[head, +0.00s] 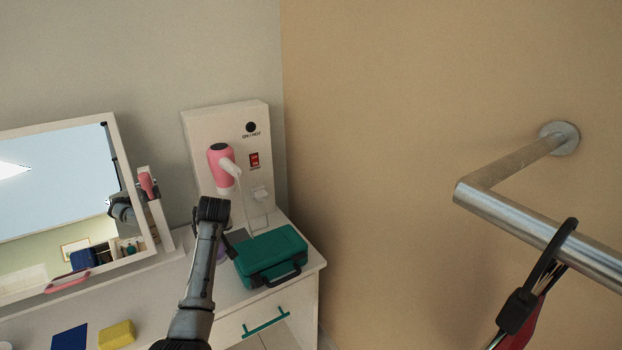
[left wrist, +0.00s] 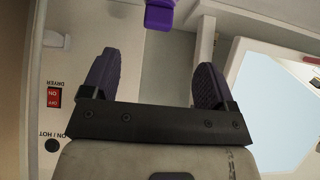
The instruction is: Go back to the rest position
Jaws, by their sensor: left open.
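My left arm rises from the bottom of the head view, its dark wrist in front of the white dresser. My left gripper (left wrist: 155,75) is open in the left wrist view, its two dark fingers wide apart with nothing between them. A purple object (left wrist: 159,14) lies beyond the fingertips, at the top edge of that view; I cannot tell what it is. In the head view the wrist largely hides the fingers. My right gripper is in neither view.
A pink hair dryer (head: 220,165) is at the white wall panel (head: 202,122). A green case (head: 272,254) sits on the dresser's right end. A mirror (head: 60,205), yellow sponge (head: 117,334) and blue item (head: 70,338) are left. A metal rail (head: 510,217) with a black hook (head: 535,285) is right.

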